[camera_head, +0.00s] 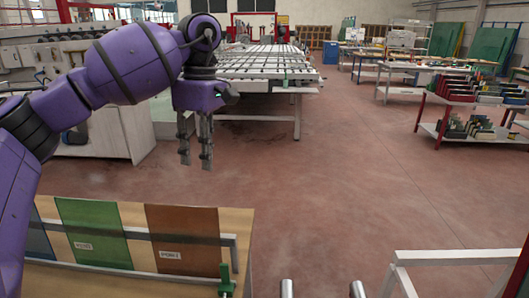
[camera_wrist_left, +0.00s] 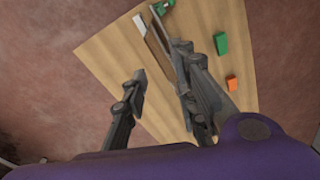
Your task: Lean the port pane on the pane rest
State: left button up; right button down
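Three panes, blue (camera_head: 38,240), green (camera_head: 92,232) and red-brown (camera_head: 183,238), stand side by side behind a grey rail at lower left in the head view. The green and red-brown panes carry small white labels too blurred to read; the red-brown one looks most like the port pane. My left gripper (camera_head: 196,158) hangs above and beyond the panes, fingers down, apart and empty. In the left wrist view its open fingers (camera_wrist_left: 162,82) are over the wooden table. I cannot tell which thing is the pane rest. My right gripper is not seen.
The wooden table (camera_head: 243,228) bears the rail and a green fitting (camera_head: 226,282). In the left wrist view, a green block (camera_wrist_left: 220,43) and an orange block (camera_wrist_left: 232,83) lie on it. A white frame (camera_head: 450,257) stands at lower right. The red floor (camera_head: 330,190) between is clear.

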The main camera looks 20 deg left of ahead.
pick_arm(q)
jog(key=s+d+r+m+t+y, duration=0.1)
jog(key=d+r+m, duration=0.2)
jog(key=d, duration=1.2)
jog(key=shift+s+m, duration=0.15)
jog(key=shift+m, duration=1.75)
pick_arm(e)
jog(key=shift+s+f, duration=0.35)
pick_arm(q)
jog(key=shift+f, duration=0.1)
